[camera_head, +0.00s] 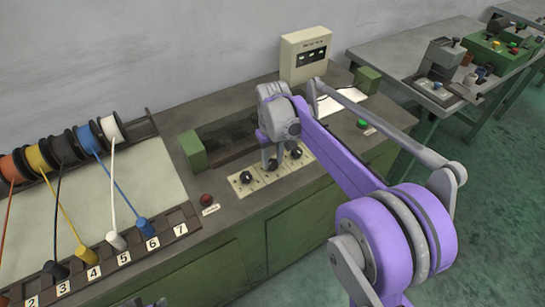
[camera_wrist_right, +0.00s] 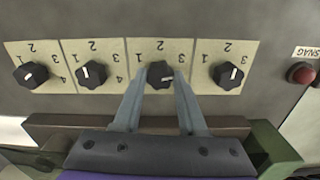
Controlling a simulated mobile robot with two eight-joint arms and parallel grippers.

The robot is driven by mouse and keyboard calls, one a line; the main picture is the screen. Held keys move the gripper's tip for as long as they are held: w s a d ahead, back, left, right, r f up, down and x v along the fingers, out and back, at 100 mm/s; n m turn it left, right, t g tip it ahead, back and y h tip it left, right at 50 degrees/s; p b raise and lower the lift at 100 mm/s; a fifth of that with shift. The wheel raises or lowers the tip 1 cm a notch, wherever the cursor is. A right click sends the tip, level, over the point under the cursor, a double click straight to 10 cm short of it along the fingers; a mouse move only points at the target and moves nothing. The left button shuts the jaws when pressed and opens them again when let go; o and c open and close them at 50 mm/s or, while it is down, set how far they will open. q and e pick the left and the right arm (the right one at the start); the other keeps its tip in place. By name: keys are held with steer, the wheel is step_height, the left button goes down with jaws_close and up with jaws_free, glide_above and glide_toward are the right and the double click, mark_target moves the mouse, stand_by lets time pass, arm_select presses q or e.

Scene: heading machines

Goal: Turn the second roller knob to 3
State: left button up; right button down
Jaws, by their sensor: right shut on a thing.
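A row of black roller knobs on cream number plates is set in the grey bench top. The second knob from the left in the head view (camera_head: 272,165) is partly hidden by my right gripper (camera_head: 270,161). In the right wrist view the same knob (camera_wrist_right: 160,73) sits between the two fingers of my right gripper (camera_wrist_right: 160,84), which are shut on its sides. Its white mark appears to lie toward the right in that view; which number it meets is unclear. The first knob (camera_head: 246,177) stands free, nearest the red button. My left gripper is out of view.
A red button (camera_head: 206,199) with a label sits left of the knobs. Behind are a dark recess with green end blocks (camera_head: 192,150) and a cream display box (camera_head: 305,55). Coloured spools and numbered slots (camera_head: 110,252) fill the left side.

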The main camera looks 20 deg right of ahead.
mark_target(273, 162)
steer(key=shift+n+p, duration=0.3)
steer(key=shift+n, duration=1.5)
steer(key=shift+c, duration=2.3)
jaws_free()
step_height(273, 162, up, 11)
steer(key=p, duration=0.1)
steer(key=s+a+f+m+t+p, duration=0.2)
steer(key=s+f, duration=0.2)
steer(key=s, duration=0.7)
steer(key=s+a+f+m+t+p, duration=0.2)
steer(key=s+a+f+t, duration=0.1)
steer(key=s, duration=0.9)
steer(key=shift+s+a+f+p, duration=0.2)
steer(key=shift+f+p, duration=0.1)
steer(key=shift+f, duration=0.2)
